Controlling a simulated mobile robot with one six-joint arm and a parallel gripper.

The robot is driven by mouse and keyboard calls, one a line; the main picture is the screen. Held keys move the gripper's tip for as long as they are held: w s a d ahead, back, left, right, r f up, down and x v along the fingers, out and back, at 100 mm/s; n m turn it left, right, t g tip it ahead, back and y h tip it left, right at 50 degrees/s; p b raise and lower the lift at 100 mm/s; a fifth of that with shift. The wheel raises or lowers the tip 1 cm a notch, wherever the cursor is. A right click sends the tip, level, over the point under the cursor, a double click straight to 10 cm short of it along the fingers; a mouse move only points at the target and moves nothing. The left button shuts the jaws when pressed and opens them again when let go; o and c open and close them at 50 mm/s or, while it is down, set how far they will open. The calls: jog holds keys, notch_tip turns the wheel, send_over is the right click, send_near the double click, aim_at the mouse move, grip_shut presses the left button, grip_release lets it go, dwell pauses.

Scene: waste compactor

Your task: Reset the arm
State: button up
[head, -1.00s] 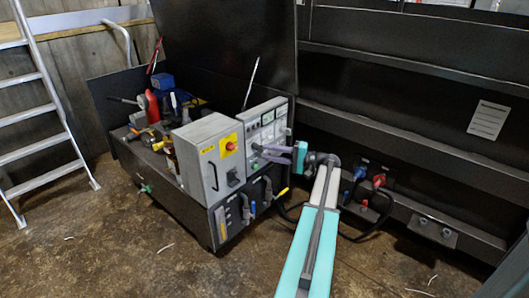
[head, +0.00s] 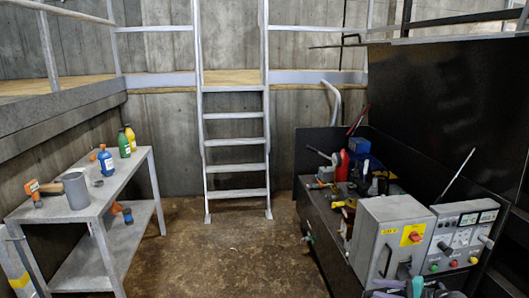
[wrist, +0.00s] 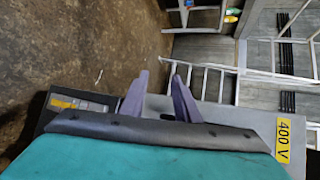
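My gripper (head: 375,288) shows at the bottom edge of the head view, low in front of the grey switch box (head: 385,240). Its purple fingers point left, with a teal part of my arm behind them. Most of the arm is out of the picture. In the wrist view, the two purple fingers of my gripper (wrist: 160,72) stand apart with a clear gap. Nothing is held between them. A grey surface with a yellow "400 V" label (wrist: 284,140) lies behind the fingers.
The control panel (head: 464,240) and black machine (head: 330,225) fill the right. A ladder (head: 236,155) stands at the back. The middle floor (head: 215,255) is clear.

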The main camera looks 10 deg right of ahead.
jog(key=s+a+f+n+g+p, duration=0.1)
jog(key=s+a+f+n+g, duration=0.3)
jog(key=a, duration=0.6)
jog(key=s+a+f+m+g+p, duration=0.1)
jog(key=a+f+g, duration=0.1)
jog(key=a+f, duration=0.65)
jog(key=s+a+f+n+g+p, duration=0.1)
jog(key=s+a+f+n+g, duration=0.2)
jog(key=a, duration=0.9)
jog(key=s+a+f+n+g+h+p, duration=0.1)
jog(key=s+a+f+n+g+h, duration=0.1)
jog(key=s, duration=0.5)
jog(key=s+a+f+n+g+h+p, duration=0.1)
jog(key=s+a+f+n+g+h, duration=0.1)
jog(key=s+a, duration=0.3)
jog(key=s+a+f+n+g+h+p, duration=0.2)
jog(key=s+a+g+h, duration=0.1)
jog(key=s, duration=0.8)
jog(key=shift+s+a+f+n+h, duration=0.2)
jog(key=shift+a+f+n+h, duration=0.15)
jog(key=shift+h, duration=0.35)
jog(key=shift+r, duration=0.1)
